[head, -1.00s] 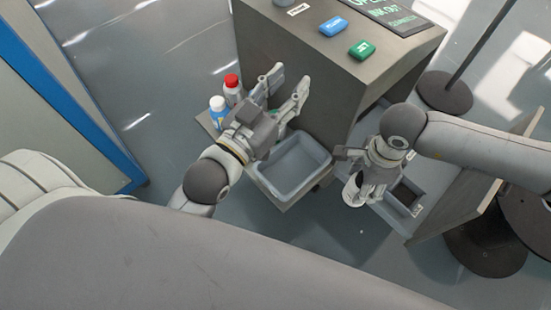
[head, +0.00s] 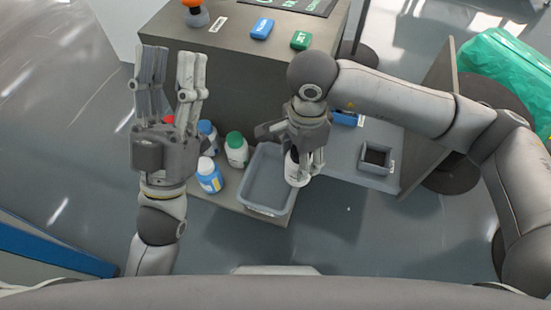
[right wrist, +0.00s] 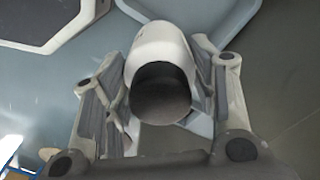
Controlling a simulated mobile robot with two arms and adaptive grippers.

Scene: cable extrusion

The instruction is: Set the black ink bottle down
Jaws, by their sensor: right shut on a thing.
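My right gripper (head: 305,175) is shut on a white bottle (head: 292,168), the black ink bottle. In the right wrist view the bottle (right wrist: 160,50) sits between both fingers, its round black end (right wrist: 161,93) facing the camera. In the head view the gripper partly hides it, at the right side of the grey bin (head: 252,210); I cannot tell how high it is held. My left gripper (head: 170,72) is open and empty, at the left in front of the grey cabinet.
A small grey holder (head: 375,173) with a dark opening stands on the right platform. Blue (head: 262,28) and green (head: 301,40) blocks lie on the cabinet.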

